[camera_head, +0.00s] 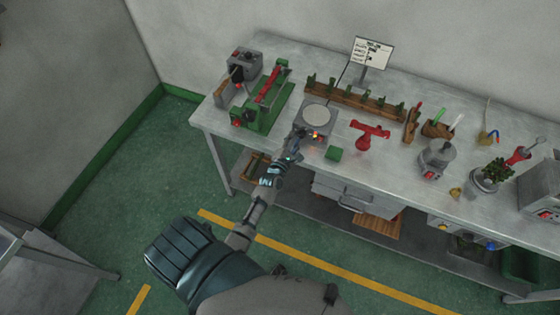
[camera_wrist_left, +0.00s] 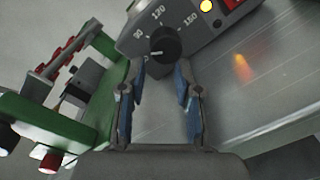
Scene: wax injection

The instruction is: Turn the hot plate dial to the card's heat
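The hot plate (camera_head: 316,119) is a grey box with a pale round top on the bench in the head view. In the left wrist view its dial (camera_wrist_left: 165,42) is a dark round knob with numbers around it, among them 120 and 150. A yellow lamp (camera_wrist_left: 206,6) is lit beside it. My right gripper is not in view.
A green clamp-like machine (camera_head: 262,108) stands left of the hot plate. A wooden rack (camera_head: 352,103) runs behind. Open floor lies in front of the bench.

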